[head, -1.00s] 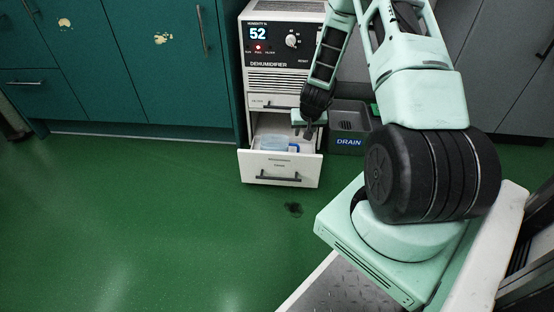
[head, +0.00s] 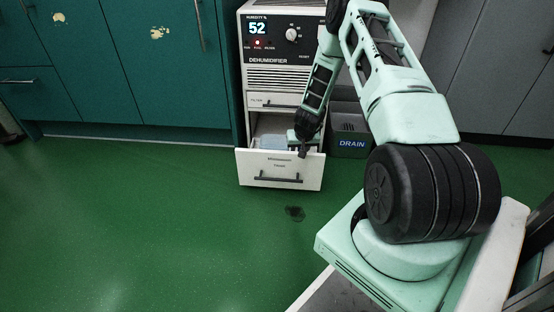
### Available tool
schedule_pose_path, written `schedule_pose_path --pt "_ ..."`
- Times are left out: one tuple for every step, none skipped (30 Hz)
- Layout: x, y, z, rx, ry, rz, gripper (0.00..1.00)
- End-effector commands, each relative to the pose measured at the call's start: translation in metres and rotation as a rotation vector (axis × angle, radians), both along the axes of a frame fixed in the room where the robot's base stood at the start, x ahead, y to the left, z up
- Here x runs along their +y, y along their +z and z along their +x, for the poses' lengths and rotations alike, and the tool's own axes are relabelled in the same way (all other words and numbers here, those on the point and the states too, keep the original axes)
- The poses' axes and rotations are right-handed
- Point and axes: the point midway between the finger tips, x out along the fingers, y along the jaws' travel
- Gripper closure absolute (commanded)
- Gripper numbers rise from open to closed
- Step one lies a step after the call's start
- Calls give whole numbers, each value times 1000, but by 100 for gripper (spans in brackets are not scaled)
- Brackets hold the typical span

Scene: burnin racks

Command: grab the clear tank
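The clear tank (head: 271,143) sits inside the pulled-out lower drawer (head: 262,170) of the white dehumidifier (head: 284,60). Only part of its pale, see-through top shows above the drawer front. My gripper (head: 300,150) is at the right end of the drawer opening, low and close to the tank's right side. The fingers are small and dark and partly hidden by the drawer front, so I cannot tell whether they are apart or touch the tank.
A dark bin marked DRAIN (head: 350,131) stands right of the dehumidifier, close to my arm. Teal cabinets (head: 125,70) line the left and grey cabinets (head: 500,70) the right.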

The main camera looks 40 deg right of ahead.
Motion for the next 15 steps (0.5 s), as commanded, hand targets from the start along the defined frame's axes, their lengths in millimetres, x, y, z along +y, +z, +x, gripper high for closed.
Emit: schedule_pose_path --pt "-1 -9 2 0 0 0 63" --pt "-2 -11 3 0 1 0 63" --pt "-2 -13 4 0 1 0 63" --pt "-3 -13 5 -1 1 0 63" --pt "-3 -14 5 -1 1 0 63" --pt "-3 -14 5 -1 1 0 63" --pt "-3 -13 5 -1 1 0 63" --pt "-3 -13 5 -1 1 0 63" --pt "-3 -13 5 -1 1 0 63" --pt "-3 -13 5 -1 1 -1 63" --pt "-3 -13 5 -1 1 -1 63" --pt "-3 -13 5 -1 1 -1 68" --pt "-3 -13 5 -1 1 -1 77" --pt "-3 -13 5 -1 1 -1 85" --pt "-3 -13 5 -1 1 -1 96"
